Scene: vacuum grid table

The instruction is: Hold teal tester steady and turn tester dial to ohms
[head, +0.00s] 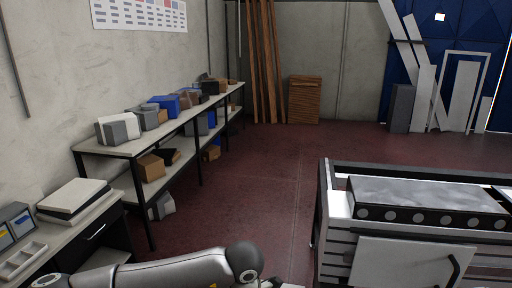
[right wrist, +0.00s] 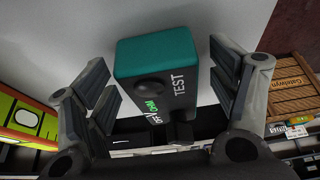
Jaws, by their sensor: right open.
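In the right wrist view the teal tester (right wrist: 145,56) lies between the spread fingers of my right gripper (right wrist: 162,62). Its teal body has a dark face with the word TEST and smaller white and green lettering. A round black dial (right wrist: 150,89) sits on that face; its exact setting is too small to tell. My right gripper is open, with gaps visible between its fingers and the tester's sides. The head view shows neither the tester nor my right gripper. My left gripper is not seen; only a grey arm of mine crosses the bottom of the head view.
In the right wrist view a bright green and orange item (right wrist: 28,118) lies at left and a slatted wooden crate (right wrist: 295,88) at right. The head view shows a loaded shelf table (head: 105,148) along the wall, a grey bench (head: 325,215) at right and open red floor (head: 255,180) between.

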